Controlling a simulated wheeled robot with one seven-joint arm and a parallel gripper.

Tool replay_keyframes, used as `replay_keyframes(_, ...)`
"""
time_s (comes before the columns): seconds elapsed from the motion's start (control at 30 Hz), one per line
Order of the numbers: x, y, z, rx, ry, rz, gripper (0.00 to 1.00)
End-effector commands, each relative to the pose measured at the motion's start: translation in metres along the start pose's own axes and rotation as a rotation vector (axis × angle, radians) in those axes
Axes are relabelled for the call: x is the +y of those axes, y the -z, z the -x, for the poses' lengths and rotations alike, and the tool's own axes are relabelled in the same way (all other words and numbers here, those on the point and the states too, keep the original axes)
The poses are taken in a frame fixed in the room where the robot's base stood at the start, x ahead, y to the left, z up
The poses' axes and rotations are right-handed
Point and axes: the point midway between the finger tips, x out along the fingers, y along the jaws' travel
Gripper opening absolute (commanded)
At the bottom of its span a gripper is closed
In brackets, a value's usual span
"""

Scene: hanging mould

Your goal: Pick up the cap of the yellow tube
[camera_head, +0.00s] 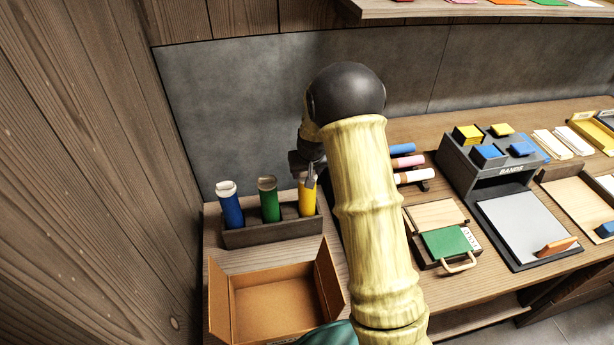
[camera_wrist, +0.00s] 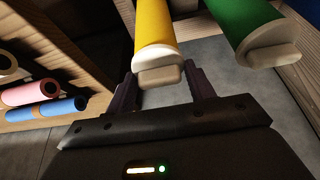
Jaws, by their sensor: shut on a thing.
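The yellow tube (camera_head: 307,203) stands upright in the right place of a grey rack (camera_head: 272,234). My gripper (camera_head: 309,181) is over its top and hides its cap in the head view. In the wrist view the yellow tube (camera_wrist: 154,22) ends in a pale cap (camera_wrist: 159,75) with a narrow tab. My gripper's fingers (camera_wrist: 163,82) lie on both sides of that tab, and my gripper is shut on the cap. The cap still meets the end of the tube.
A green tube (camera_head: 269,203) and a blue tube (camera_head: 230,207) with pale caps stand left of the yellow one. An open cardboard box (camera_head: 275,305) lies in front. Several rolls (camera_head: 412,176) lie to the right. A grey wall (camera_head: 235,110) is close behind.

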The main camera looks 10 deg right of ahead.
Motion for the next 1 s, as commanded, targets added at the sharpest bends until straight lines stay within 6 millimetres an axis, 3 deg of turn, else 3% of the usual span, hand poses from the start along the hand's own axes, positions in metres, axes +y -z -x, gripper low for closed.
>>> replay_keyframes(0.47,0.0,0.005,0.009,0.004,0.0,0.001,0.32)
replay_keyframes(0.8,0.0,0.029,0.066,0.006,0.0,0.001,0.32)
replay_keyframes(1.0,0.0,0.038,0.089,0.002,0.0,0.0,0.32)
